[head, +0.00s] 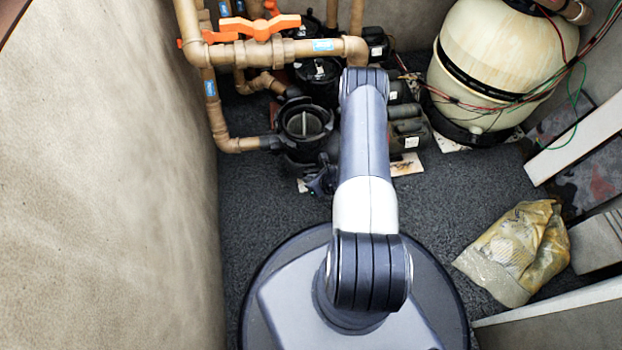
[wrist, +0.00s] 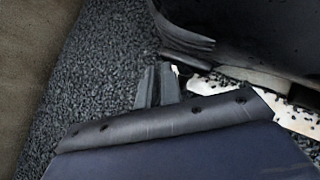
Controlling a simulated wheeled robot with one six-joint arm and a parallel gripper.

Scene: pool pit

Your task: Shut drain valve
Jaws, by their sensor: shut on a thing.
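My gripper (head: 321,183) is low, just above the dark floor in front of the nearest pump's black strainer pot (head: 306,124). In the wrist view its two grey fingers (wrist: 157,86) show close together. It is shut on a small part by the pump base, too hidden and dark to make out. I cannot tell a drain valve apart there. Two orange valve handles (head: 260,26) sit on the tan pipes higher up, clear of my gripper.
A tan wall (head: 105,180) runs close along the left. Tan pipes (head: 224,130) drop to the pump. A large cream filter tank (head: 497,65) with loose wires stands at the back right. A yellowish bag (head: 519,250) lies at right. Dark floor (head: 470,195) is free between.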

